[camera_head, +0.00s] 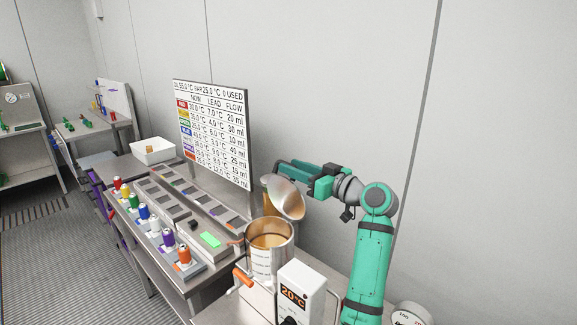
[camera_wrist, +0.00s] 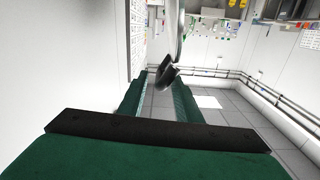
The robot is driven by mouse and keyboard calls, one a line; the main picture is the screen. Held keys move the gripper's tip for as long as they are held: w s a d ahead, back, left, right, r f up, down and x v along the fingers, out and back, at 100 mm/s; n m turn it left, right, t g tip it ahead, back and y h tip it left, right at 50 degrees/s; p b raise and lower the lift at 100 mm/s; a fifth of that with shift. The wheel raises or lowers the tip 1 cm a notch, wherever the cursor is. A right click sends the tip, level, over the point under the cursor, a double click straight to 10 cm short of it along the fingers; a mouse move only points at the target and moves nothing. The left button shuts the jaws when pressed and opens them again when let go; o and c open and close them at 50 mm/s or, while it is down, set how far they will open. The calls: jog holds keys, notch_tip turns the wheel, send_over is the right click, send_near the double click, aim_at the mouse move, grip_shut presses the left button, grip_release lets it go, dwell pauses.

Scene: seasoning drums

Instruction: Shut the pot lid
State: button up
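The pot (camera_head: 270,250) is a metal cylinder with an amber inside, open at the top. Its round lid (camera_head: 287,198) stands raised and tilted above the pot's back rim. My gripper (camera_head: 284,170) is behind and above the lid, its green fingers pointing left. In the wrist view my gripper (camera_wrist: 160,92) has its two fingers apart with a gap between them. A dark rounded piece (camera_wrist: 166,76), perhaps part of the lid, shows near the fingertips; I cannot tell whether they touch it.
A white box with a temperature display (camera_head: 300,290) stands in front of the pot. A sign board (camera_head: 212,130) rises behind the bench to the left. Several coloured bottles line the bench's front edge, with a white bin (camera_head: 153,150) farther back. The grey wall is close behind my arm.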

jog(key=shift+x, duration=1.2)
jog(key=shift+c, duration=0.7)
grip_shut()
